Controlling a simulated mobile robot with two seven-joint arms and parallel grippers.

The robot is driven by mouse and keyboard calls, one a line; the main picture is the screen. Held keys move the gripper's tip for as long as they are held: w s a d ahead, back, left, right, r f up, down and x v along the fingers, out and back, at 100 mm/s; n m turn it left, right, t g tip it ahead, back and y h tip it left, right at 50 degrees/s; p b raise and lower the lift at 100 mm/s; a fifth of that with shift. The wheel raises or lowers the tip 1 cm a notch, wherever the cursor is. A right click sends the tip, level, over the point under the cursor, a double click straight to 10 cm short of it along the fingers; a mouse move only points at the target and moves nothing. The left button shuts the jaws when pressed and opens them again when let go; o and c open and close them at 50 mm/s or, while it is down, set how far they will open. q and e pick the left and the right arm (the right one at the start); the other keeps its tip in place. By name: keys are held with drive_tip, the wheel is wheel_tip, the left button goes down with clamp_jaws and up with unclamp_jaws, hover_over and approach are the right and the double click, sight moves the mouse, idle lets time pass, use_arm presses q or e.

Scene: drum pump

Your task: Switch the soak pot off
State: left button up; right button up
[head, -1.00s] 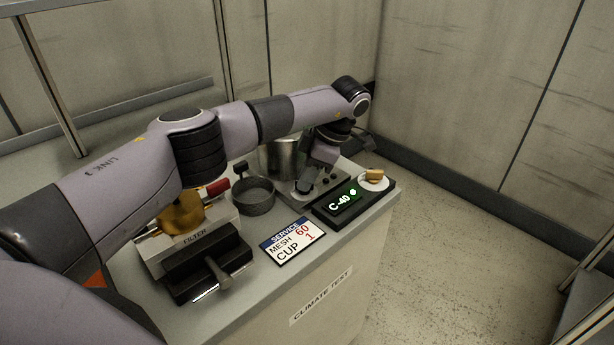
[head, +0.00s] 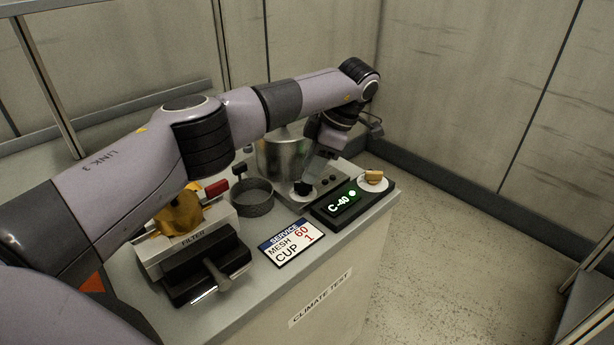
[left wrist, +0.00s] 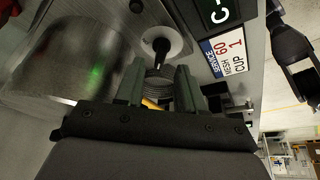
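The soak pot, a shiny metal cylinder (head: 282,158), stands at the back of the bench and shows at the left in the left wrist view (left wrist: 70,60). In front of it is a black knob (head: 303,188) on a white dial, also in the left wrist view (left wrist: 160,46). My left gripper (head: 314,164) is just above and behind this knob. In the left wrist view its two fingers (left wrist: 158,85) are apart, with nothing held between them; the knob lies beyond the tips, apart from them.
A black box with a lit green "C-40" display (head: 343,202) and a tan knob (head: 374,176) sits to the right. A mesh cup (head: 252,197), a service card (head: 291,243) and the filter unit (head: 195,255) with its brass part are close by.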

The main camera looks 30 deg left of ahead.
use_arm(q)
drive_tip(key=v, duration=0.3)
drive_tip(key=shift+d+r, duration=0.1)
drive_tip(key=shift+r, duration=0.2)
idle(0.3)
